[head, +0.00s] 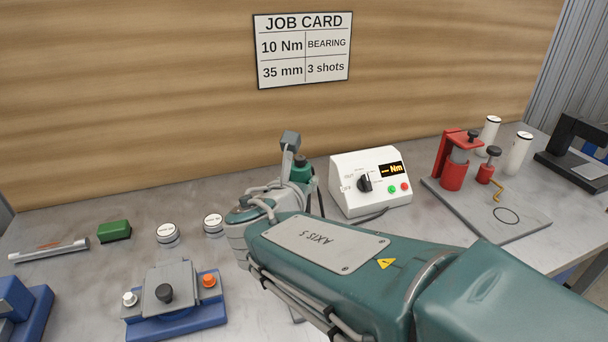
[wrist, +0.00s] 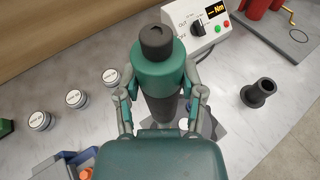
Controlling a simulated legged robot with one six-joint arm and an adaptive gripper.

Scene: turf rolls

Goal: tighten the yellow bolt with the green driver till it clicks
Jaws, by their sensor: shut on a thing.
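The green driver (wrist: 158,72), with a black cap on its end and a dark grey lower body, is between the fingers of my gripper (wrist: 163,84) in the wrist view. The fingers are shut on its green body from both sides. In the head view only the driver's green top (head: 301,172) shows behind my gripper (head: 293,180) and arm. The driver's lower end is hidden, and I cannot tell what is under it. I cannot make out a yellow bolt in either view.
A white box (head: 346,184) with a dial and an Nm display stands right of my gripper. A red press (head: 452,172) on a grey plate is farther right. White-lidded round tins (head: 167,235) and a blue fixture (head: 180,325) are left.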

